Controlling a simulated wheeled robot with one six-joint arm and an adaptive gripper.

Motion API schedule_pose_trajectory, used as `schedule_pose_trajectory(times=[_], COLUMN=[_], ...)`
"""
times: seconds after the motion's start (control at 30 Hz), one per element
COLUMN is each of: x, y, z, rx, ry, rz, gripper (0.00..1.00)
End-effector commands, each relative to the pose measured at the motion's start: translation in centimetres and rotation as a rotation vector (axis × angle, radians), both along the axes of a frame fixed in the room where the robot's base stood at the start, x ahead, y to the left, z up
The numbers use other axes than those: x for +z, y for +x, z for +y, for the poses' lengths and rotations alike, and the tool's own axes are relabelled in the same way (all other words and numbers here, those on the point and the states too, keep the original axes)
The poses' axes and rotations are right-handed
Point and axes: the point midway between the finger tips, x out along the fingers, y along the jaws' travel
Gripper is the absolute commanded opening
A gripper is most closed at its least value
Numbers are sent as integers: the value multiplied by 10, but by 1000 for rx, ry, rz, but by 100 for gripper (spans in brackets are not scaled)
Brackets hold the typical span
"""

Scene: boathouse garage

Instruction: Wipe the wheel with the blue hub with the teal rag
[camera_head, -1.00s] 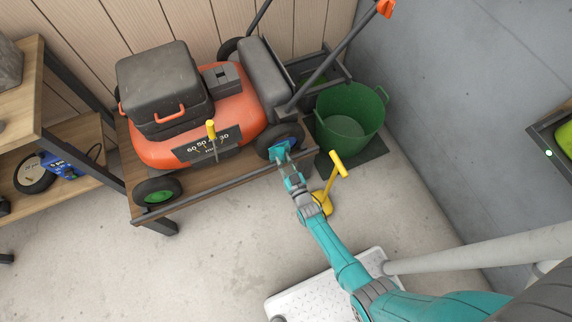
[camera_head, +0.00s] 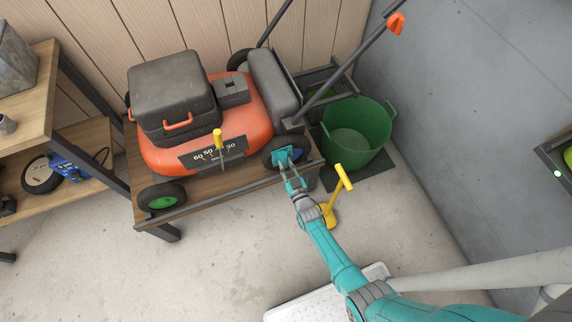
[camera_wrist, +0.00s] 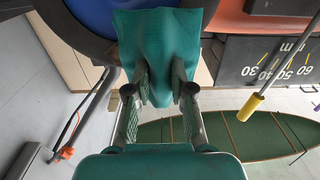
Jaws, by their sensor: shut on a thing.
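The teal rag (camera_head: 284,157) is held in my gripper (camera_head: 291,172), against or just in front of the wheel with the blue hub (camera_head: 271,146) on the orange mower. In the wrist view my gripper (camera_wrist: 160,92) is shut on the rag (camera_wrist: 155,40), which hangs bunched between the fingers. The rag overlaps the blue hub (camera_wrist: 85,14) and hides part of it. Whether it presses on the wheel cannot be told for sure. A second front wheel, with a green hub (camera_head: 161,197), is at the mower's left.
The mower (camera_head: 252,122) stands on a low wooden bench (camera_head: 205,187). A yellow-handled tool (camera_head: 337,190) stands right of my gripper. A green tub (camera_head: 362,135) is behind it.

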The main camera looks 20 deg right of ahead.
Motion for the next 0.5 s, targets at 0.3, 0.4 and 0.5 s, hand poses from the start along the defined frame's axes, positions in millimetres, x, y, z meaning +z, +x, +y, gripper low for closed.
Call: schedule_pose_trajectory(times=[0.3, 0.4, 0.5], x=[0, 0, 0], y=[4, 6, 7], z=[0, 0, 0], rx=[0, 0, 0], ry=[0, 0, 0], rz=[-1, 0, 0], gripper=[0, 0, 0])
